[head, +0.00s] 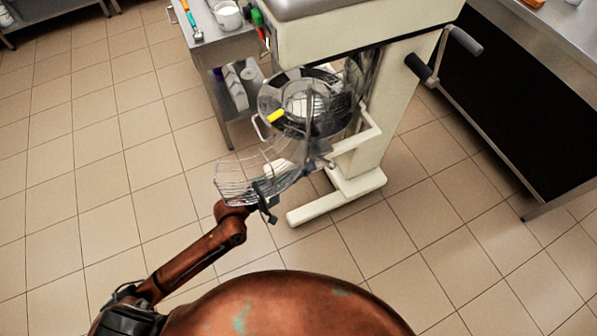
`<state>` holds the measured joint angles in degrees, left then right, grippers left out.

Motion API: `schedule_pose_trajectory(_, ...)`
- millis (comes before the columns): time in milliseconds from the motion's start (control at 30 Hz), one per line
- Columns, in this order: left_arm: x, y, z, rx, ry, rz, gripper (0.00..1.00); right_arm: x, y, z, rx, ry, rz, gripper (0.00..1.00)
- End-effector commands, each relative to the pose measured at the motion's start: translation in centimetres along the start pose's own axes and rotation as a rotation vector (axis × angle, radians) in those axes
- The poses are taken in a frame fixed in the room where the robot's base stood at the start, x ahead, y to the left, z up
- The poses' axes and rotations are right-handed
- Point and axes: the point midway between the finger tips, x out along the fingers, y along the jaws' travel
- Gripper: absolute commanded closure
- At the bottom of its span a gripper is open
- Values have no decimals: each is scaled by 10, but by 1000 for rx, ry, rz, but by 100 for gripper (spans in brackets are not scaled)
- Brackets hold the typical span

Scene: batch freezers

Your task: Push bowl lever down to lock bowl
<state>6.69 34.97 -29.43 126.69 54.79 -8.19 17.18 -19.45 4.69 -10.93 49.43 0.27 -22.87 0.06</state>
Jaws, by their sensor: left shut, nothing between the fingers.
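A cream stand mixer (376,130) stands on the tiled floor ahead of me. Its bowl (295,122) sits below the mixer head, with a clear, partly wire guard (235,183) at its front. A small yellow grip (276,116) shows at the bowl's near left side. A crank-like lever with grey grips (463,41) sticks out on the mixer's right side. I cannot tell for sure which of these is the bowl lever. My left gripper (266,203) is shut and empty, at the lower edge of the guard; I cannot tell whether it touches. My right gripper is out of view.
A steel table (207,30) with a white container (228,15) stands behind the mixer on the left. A steel counter with a dark side (470,110) runs along the right. The tiled floor at left is clear.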

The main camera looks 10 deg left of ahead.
Motion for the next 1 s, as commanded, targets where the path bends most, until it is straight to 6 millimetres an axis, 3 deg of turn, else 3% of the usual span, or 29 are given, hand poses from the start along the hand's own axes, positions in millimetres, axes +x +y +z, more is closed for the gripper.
schedule_pose_trajectory(200, 33, 0, -1, -1, 3, 1, 100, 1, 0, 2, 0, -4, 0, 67)
schedule_pose_trajectory(400, 48, -1, 0, 0, 0, -1, 100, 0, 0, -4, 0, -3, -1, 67)
schedule_pose_trajectory(1000, 50, -1, 3, 28, -1, 2, 100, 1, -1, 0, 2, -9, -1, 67)
